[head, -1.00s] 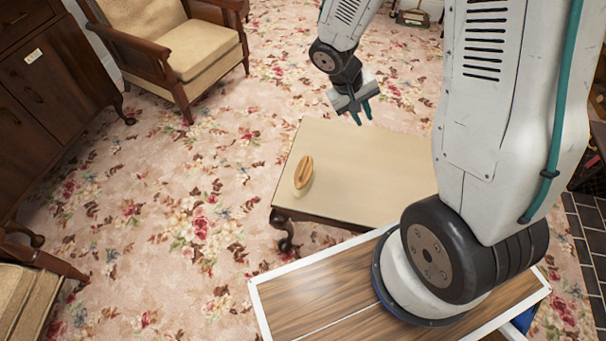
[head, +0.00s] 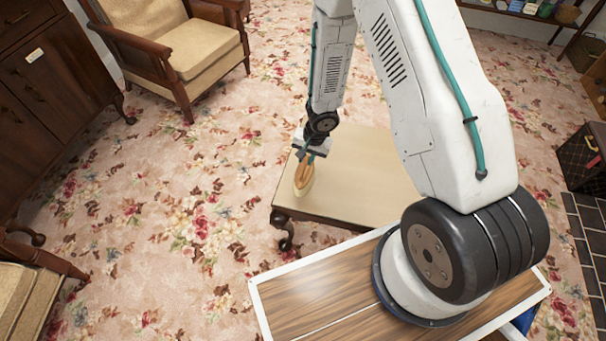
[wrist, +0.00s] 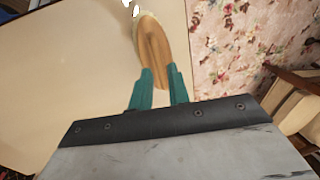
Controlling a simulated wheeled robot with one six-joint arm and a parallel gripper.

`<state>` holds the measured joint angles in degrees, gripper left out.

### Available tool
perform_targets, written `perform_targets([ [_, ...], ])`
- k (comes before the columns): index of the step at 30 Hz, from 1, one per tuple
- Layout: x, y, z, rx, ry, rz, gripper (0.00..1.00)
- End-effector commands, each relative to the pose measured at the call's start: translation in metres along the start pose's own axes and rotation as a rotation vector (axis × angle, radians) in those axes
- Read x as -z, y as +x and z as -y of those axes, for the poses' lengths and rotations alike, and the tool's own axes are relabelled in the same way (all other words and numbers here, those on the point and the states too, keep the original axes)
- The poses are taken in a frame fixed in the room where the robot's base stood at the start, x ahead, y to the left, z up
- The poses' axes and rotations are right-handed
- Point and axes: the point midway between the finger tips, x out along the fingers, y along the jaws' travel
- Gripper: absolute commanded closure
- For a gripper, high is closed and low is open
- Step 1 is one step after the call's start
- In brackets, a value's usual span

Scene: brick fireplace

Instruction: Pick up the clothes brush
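The clothes brush (head: 304,181) is a long oval wooden piece lying on the left end of a low cream-topped table (head: 365,185). My gripper (head: 308,157) is over the far part of the brush in the head view. Whether the fingertips touch the brush is hard to tell.
A wooden armchair (head: 195,50) with cream cushions stands at the back left. A dark wood cabinet (head: 50,85) is at the left edge. Floral carpet (head: 185,200) lies open left of the table. A dark case (head: 584,160) stands at the right.

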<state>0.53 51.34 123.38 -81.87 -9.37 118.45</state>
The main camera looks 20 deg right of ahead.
Motion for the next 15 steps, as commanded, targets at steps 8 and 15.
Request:
perform_targets([
  [8,0.000,0.021,-0.001,-0.003,0.000,0.000,0.82],
  [15,0.003,0.056,-0.002,-0.003,-0.001,-0.001,0.82],
])
